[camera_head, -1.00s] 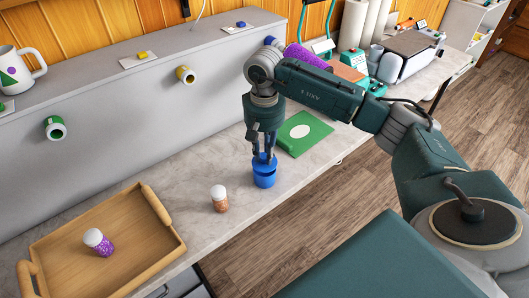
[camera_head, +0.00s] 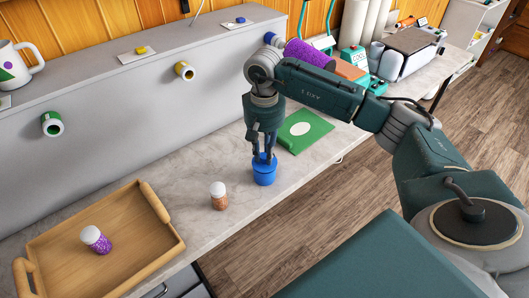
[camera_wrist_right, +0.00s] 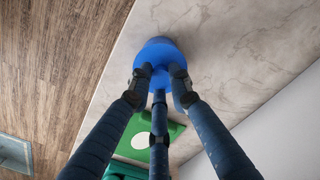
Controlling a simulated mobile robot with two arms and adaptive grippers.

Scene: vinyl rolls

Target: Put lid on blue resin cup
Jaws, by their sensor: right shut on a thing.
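The blue resin cup (camera_head: 264,177) stands upright on the counter near its front edge. The blue lid (camera_head: 263,158) is at the cup's mouth, with no clear gap between them in the head view. My right gripper (camera_head: 264,157) points down over the cup, shut on the lid. In the right wrist view the fingers (camera_wrist_right: 159,78) close around a knob on the blue lid (camera_wrist_right: 158,57), which covers most of the cup below. Whether the lid is fully seated I cannot tell. My left gripper is not in view.
A small white-capped jar (camera_head: 218,196) stands left of the cup. A wooden tray (camera_head: 160,255) holds a purple jar (camera_head: 96,240). A green pad with a white circle (camera_head: 312,125) lies behind the cup.

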